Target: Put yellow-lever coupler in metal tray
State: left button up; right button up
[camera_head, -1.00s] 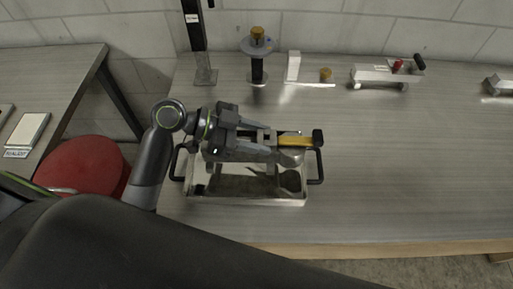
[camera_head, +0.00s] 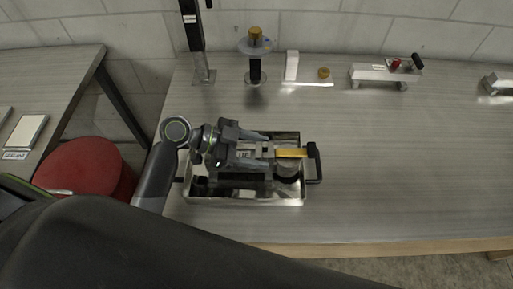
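The coupler with the yellow lever (camera_head: 290,153) lies low over the metal tray (camera_head: 290,201), its grey body inside the tray outline and its black lever end (camera_head: 312,151) at the tray's right rim. Whether the coupler touches the tray floor is hidden. My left gripper (camera_head: 266,152) is over the tray, pointing right. Its fingers stand apart on either side of the coupler's grey body, with a gap showing, so it looks open. My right gripper is not in view.
Along the back stand a dark post (camera_head: 196,45), a spindle with a grey disc (camera_head: 255,47), a white angled bracket (camera_head: 291,66), a small brown knob (camera_head: 324,73) and a silver coupler with a red part (camera_head: 384,74). A red stool (camera_head: 85,169) stands left.

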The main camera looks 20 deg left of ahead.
pick_arm(q)
jog(key=shift+o, duration=0.5)
jog(key=shift+r, duration=0.2)
jog(key=p+v, duration=0.2)
jog(key=v, duration=1)
jog(key=shift+p, duration=0.4)
